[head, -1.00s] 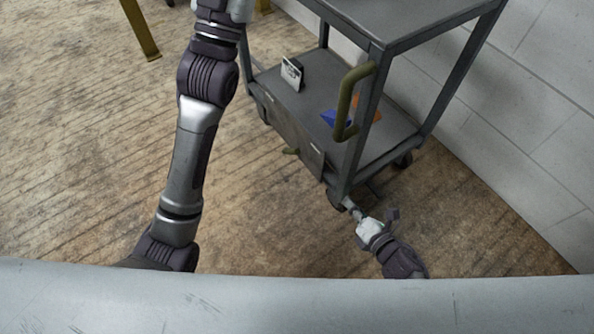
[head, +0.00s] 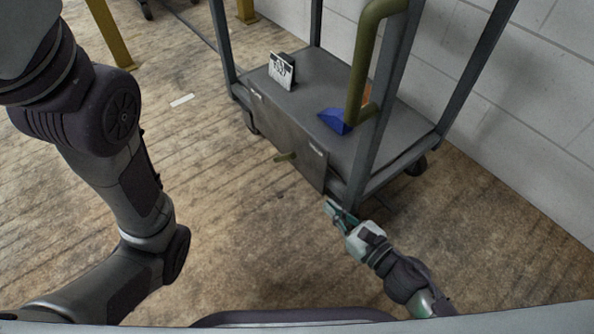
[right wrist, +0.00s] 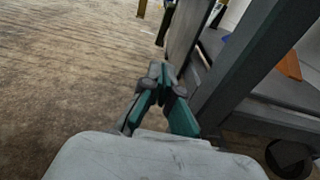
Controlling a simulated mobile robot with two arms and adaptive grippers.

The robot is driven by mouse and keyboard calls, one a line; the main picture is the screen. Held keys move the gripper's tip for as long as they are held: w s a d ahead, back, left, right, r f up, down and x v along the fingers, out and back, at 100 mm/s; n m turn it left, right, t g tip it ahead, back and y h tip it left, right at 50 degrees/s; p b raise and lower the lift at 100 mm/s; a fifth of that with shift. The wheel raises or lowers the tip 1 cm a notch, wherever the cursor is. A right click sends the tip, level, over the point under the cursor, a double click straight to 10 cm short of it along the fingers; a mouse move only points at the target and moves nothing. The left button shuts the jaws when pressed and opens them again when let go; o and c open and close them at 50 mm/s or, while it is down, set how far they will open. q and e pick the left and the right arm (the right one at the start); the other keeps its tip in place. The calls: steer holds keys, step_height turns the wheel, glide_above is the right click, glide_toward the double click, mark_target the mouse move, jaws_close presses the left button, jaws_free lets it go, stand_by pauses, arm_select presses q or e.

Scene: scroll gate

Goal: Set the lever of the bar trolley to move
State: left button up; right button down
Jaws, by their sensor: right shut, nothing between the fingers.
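The grey bar trolley (head: 398,152) stands by the wall in the head view, with an olive push handle (head: 362,62) on its near post. A grey panel (head: 297,143) hangs on its lower side and bears a small olive lever (head: 286,157), which sticks out towards the left. My right gripper (head: 331,206) is low, just in front of the trolley's near corner, shut and empty. The lever is apart from it, farther back and left. In the right wrist view the fingertips (right wrist: 161,70) meet beside the panel's edge. The left arm shows at the left, but its gripper is out of view.
A white sign card (head: 282,70), a blue item (head: 335,121) and an orange item (head: 366,95) are on the lower shelf. A yellow post (head: 108,33) stands at the back left. The wooden floor (head: 215,160) left of the trolley is mostly clear.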

stand_by(0.3)
glide_toward(284, 158)
step_height(284, 158, down, 4)
steer(key=w, duration=0.2)
steer(key=shift+w+a+r+p, duration=1.25)
steer(key=shift+w+r+p, duration=0.05)
steer(key=shift+w+p, duration=0.2)
